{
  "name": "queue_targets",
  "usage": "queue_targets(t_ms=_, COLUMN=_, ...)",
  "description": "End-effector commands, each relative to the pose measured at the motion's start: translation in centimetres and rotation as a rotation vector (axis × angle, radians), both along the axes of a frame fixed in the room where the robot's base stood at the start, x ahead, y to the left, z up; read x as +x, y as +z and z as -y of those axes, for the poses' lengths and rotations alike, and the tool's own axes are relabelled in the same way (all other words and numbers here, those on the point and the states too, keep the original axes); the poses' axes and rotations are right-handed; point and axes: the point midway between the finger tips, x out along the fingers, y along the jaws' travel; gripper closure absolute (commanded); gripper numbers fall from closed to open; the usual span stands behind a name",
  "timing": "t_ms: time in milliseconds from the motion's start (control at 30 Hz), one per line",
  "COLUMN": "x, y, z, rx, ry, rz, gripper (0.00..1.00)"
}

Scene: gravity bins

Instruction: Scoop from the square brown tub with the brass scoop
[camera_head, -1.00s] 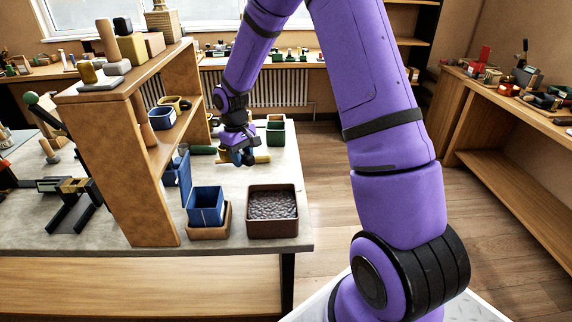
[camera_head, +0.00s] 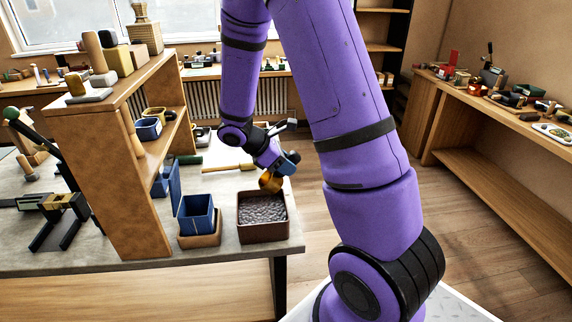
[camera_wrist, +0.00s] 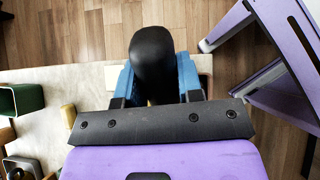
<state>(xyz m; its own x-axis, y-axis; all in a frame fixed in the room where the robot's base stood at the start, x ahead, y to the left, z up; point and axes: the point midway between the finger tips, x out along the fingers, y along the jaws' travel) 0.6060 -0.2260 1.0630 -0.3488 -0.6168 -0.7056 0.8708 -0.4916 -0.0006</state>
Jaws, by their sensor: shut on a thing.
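The square brown tub (camera_head: 263,233) stands at the right end of the grey bench in the head view, filled with dark grey grains. My gripper (camera_head: 284,166) is shut on the brass scoop (camera_head: 270,182), above the tub's far side. The scoop's bowl hangs low by the back rim; I cannot tell whether it touches anything. In the wrist view my blue fingers (camera_wrist: 157,82) flank a dark rounded piece, seemingly the scoop's handle end. The bowl and the tub are hidden there.
A blue square bin (camera_head: 197,214) in a brown tray stands just left of the tub. A wooden shelf (camera_head: 142,205) rises further left. A light wooden tool (camera_head: 228,168) lies behind. A green container (camera_wrist: 25,98) shows in the wrist view.

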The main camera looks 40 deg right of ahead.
Motion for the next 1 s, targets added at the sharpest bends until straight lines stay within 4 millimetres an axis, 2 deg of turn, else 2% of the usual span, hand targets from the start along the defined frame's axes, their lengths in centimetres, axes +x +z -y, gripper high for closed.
queue_targets(t_ms=267, x=0.1, y=-0.4, z=-0.2, rx=0.001, ry=-0.001, rz=-0.002, gripper=1.00)
queue_targets(t_ms=1000, x=1.2, y=-6.2, z=-2.0, rx=0.001, ry=-0.001, rz=-0.002, gripper=1.00)
